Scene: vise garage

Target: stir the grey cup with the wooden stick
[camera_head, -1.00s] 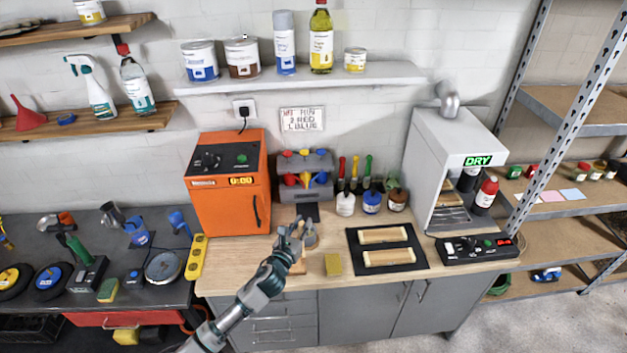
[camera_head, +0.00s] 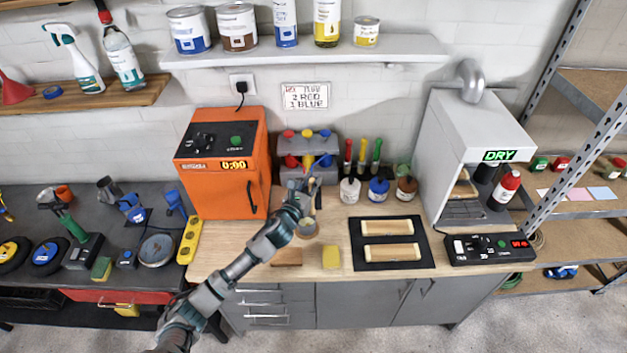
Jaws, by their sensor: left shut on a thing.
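My left gripper (camera_head: 308,186) is in front of the grey paint dispenser at the back of the wooden worktop. It is shut on a thin pale thing that looks like the wooden stick (camera_head: 318,198); the fingers hide much of it. The grey cup (camera_head: 306,230) stands on the worktop just below the gripper, partly covered by my wrist. I cannot tell whether the stick's lower end is inside the cup. My right gripper is not in view.
The dispenser (camera_head: 308,146) has red, yellow and blue knobs. Several small jars and brushes stand to its right. An orange oven (camera_head: 220,185) is at left.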

